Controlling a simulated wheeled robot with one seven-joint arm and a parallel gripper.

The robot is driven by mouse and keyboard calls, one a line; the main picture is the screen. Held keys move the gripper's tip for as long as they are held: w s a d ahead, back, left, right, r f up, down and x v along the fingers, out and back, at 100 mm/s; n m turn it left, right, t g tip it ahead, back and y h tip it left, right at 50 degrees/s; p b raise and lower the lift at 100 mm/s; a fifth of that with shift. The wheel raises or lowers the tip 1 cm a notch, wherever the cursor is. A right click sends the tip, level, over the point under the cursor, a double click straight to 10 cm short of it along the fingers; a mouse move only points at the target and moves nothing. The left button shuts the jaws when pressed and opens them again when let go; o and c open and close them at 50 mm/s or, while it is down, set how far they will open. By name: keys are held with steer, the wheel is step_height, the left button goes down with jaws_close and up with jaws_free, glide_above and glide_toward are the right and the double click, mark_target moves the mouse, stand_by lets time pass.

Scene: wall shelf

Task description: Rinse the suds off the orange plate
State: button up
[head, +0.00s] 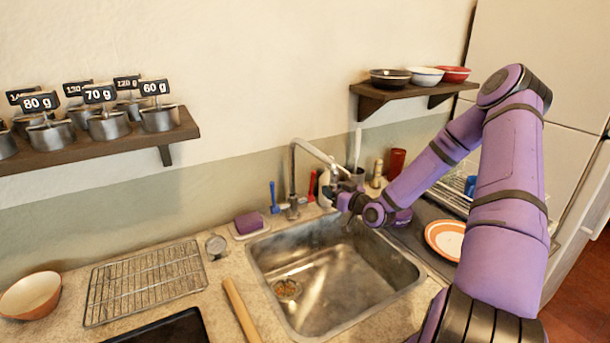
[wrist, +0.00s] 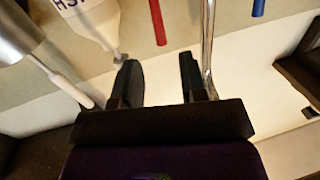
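The orange plate (head: 441,240) has a pale centre and lies on the dark surface right of the sink (head: 330,285). My arm passes in front of its right side; I cannot make out suds on it. The metal tap (head: 292,170) stands behind the sink, its spout angled over the basin. No water stream shows. My gripper (head: 333,192) is near the spout's end, above the sink's back edge and away from the plate. In the wrist view my gripper (wrist: 160,82) has its fingers apart with nothing held between them. A thin metal pipe (wrist: 208,45) shows by the right finger.
A white bottle (wrist: 88,18) is close to the left finger. Blue (head: 274,196) and red (head: 311,186) handles flank the tap. A purple sponge (head: 249,223) sits left. A dish rack (head: 455,188) is behind my arm. A wall shelf (head: 400,97) holds bowls.

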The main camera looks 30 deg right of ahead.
steer(key=x, duration=1.1)
steer(key=shift+w+r, duration=0.1)
steer(key=shift+w, duration=0.3)
steer(key=shift+c, duration=0.4)
jaws_close()
